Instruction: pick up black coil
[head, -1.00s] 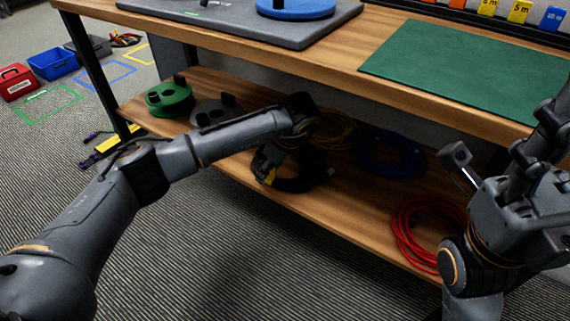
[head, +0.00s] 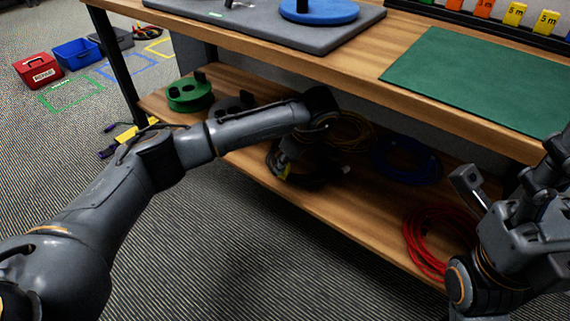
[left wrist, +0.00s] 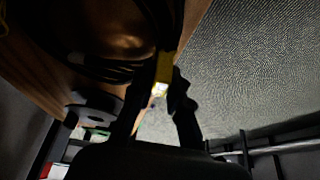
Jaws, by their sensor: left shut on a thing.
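The black coil (head: 318,180) is at the front of the lower wooden shelf, dark against the shadow. My left gripper (head: 281,167) reaches in from the left and is shut on the coil's left side, beside a small yellow tag. In the left wrist view the yellow tag (left wrist: 165,65) shows just ahead of the left fingers (left wrist: 158,112), with dark cable loops (left wrist: 150,25) above it. I cannot tell whether the coil is clear of the shelf. My right gripper (head: 490,195) is at the right edge, partly cut off; its jaw state is unclear.
A yellow coil (head: 350,130) and a blue coil (head: 408,160) lie behind on the lower shelf (head: 365,220); a red coil (head: 425,243) lies right. A green spool (head: 189,94) stands left. The upper table's edge (head: 420,107) overhangs. Carpet in front is clear.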

